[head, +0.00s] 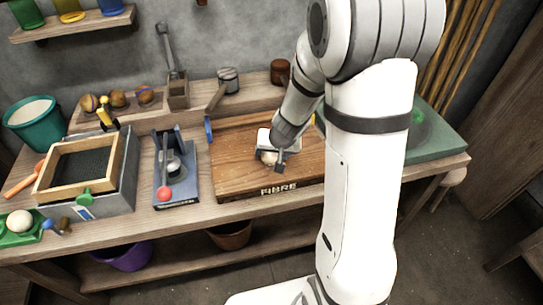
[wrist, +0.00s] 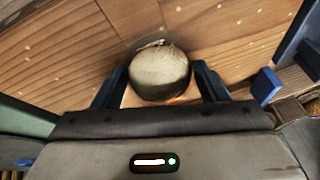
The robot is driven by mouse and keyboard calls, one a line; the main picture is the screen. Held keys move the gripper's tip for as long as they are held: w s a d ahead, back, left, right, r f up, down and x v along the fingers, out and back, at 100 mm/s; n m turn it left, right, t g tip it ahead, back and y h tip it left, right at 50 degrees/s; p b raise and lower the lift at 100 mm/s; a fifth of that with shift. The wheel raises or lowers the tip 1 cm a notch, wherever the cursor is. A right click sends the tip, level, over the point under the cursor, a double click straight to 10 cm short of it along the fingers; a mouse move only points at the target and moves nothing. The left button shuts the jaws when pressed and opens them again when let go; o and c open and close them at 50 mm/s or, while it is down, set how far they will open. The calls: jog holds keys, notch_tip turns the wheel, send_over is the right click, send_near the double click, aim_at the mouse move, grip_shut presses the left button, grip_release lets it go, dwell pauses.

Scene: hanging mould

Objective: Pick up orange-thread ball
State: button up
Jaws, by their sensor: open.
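My gripper (head: 270,158) is low over the wooden board marked FIBRE (head: 235,135) on the bench. In the wrist view my gripper (wrist: 161,78) is open, with one dark blue finger on each side of a pale, rounded ball (wrist: 160,72). The ball lies on the board, with a thin orange tint at its lower edge; I cannot tell its thread colour for sure. In the head view only a small tan part of this ball (head: 267,158) shows under the gripper. Several brown balls (head: 118,98) sit on the back ledge, one with a purple band.
Left of the board are a blue stand with a red-knobbed lever (head: 188,188) and a wooden frame over a grey box (head: 80,165). A mallet (head: 217,96) lies behind. A pale ball (head: 19,221) sits in a green tray at far left. The board's front is clear.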

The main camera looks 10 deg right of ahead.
jog(key=c, duration=0.8)
jog(key=shift+r, duration=0.15)
